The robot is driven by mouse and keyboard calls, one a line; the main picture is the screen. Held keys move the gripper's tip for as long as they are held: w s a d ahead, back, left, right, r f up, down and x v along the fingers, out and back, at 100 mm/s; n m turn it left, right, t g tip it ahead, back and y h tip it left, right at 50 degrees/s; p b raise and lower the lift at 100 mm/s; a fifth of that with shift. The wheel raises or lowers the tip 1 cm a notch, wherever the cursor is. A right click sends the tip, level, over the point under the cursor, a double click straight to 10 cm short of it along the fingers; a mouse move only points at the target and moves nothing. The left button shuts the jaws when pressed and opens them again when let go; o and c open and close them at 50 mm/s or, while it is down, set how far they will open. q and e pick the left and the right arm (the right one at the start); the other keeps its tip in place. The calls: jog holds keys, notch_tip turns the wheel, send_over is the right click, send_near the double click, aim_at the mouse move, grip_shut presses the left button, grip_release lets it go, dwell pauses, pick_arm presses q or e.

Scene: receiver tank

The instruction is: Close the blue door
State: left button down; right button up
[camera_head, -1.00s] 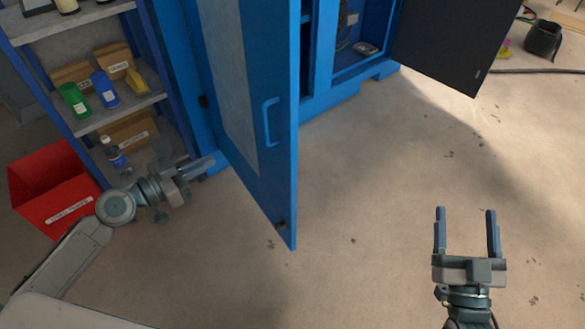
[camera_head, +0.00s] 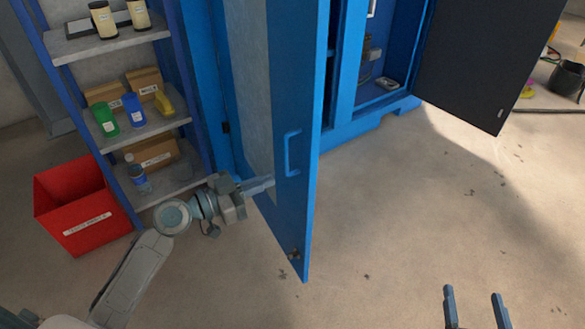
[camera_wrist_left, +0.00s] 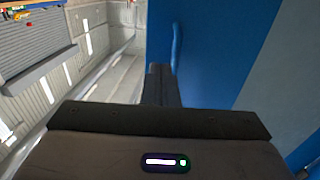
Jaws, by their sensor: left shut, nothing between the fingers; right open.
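The blue door (camera_head: 300,215) of the blue cabinet stands wide open toward me in the head view, hinged at its left side. Its blue handle (camera_head: 291,153) is on the face to the right; the handle also shows in the left wrist view (camera_wrist_left: 177,48). My left gripper (camera_head: 268,184) is shut and empty, its fingertips at the left face of the door, below the handle's height. I cannot tell whether they touch the door. My right gripper (camera_head: 476,305) is open and empty over the floor, low at the right, clear of the door.
The blue cabinet's interior (camera_head: 385,50) shows, with a dark door (camera_head: 465,60) open at its right. A shelf (camera_head: 160,125) with bottles and boxes and a red bin (camera_head: 75,205) stand at the left, near my left arm. The floor right of the blue door is clear.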

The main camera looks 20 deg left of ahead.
aim_at(305, 167)
pick_arm(q)
jog(key=p+x, duration=0.1)
jog(key=x, duration=0.5)
jog(key=shift+w+d, duration=0.65)
pick_arm(e)
jog(key=s+f+g, duration=0.3)
jog(key=f+g, duration=0.1)
jog(key=f, duration=0.2)
jog(key=shift+s+a+f, duration=0.2)
jog(key=shift+a+f, duration=0.05)
jog(key=shift+a, duration=0.1)
